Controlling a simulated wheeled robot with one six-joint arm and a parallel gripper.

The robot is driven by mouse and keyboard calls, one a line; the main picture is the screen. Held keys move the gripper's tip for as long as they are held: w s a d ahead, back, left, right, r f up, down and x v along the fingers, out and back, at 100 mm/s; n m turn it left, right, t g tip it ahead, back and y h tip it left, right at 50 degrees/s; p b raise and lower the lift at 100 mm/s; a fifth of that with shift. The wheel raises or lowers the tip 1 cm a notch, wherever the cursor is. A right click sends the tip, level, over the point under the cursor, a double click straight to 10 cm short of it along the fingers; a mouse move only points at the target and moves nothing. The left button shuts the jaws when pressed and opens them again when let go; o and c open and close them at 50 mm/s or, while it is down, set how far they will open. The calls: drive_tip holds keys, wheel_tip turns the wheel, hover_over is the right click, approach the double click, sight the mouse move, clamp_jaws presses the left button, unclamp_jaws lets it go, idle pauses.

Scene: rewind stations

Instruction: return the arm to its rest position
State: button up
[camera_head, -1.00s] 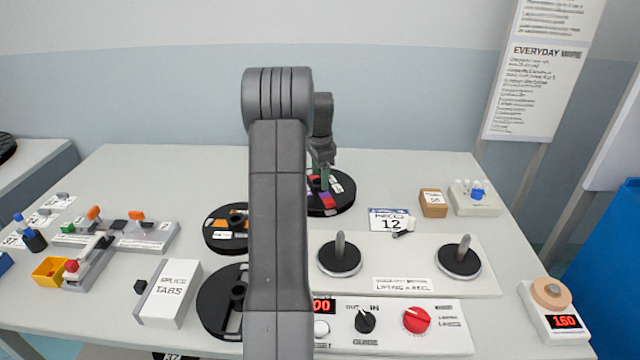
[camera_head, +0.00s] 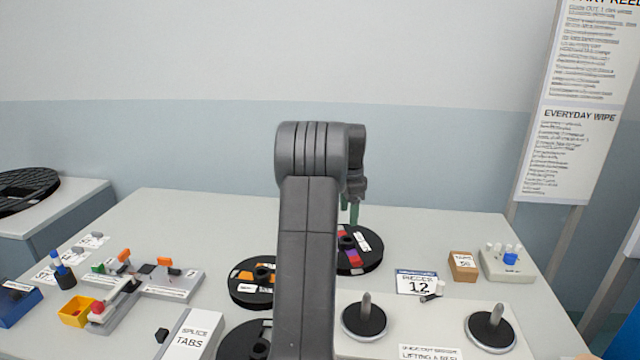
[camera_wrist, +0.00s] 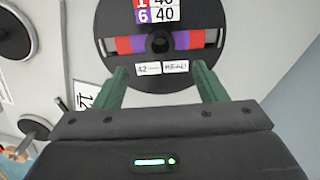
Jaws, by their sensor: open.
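My gripper (camera_head: 349,212) hangs pointing down over the back middle of the table, just above a black reel (camera_head: 362,258) with red and purple segments. In the wrist view my gripper (camera_wrist: 158,88) has its two green fingers wide apart with nothing between them. The same black reel (camera_wrist: 115,62) lies beyond the fingertips, with a hub in its middle and white labels. My arm covers part of the table's middle in the head view.
A second reel (camera_head: 238,290) with orange segments lies left of my arm. Two spindles, a left one (camera_head: 364,318) and a right one (camera_head: 491,328), stand at the front right. A small brown box (camera_head: 463,266) and a splicer (camera_head: 170,282) are on the table (camera_head: 200,215).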

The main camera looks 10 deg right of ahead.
sight(348, 232)
wheel_tip(348, 232, down, 11)
drive_tip(key=shift+f+b, duration=0.2)
drive_tip(key=shift+b, duration=0.2)
wheel_tip(348, 232, up, 4)
drive_tip(key=shift+f, duration=0.2)
drive_tip(key=shift+r, duration=0.65)
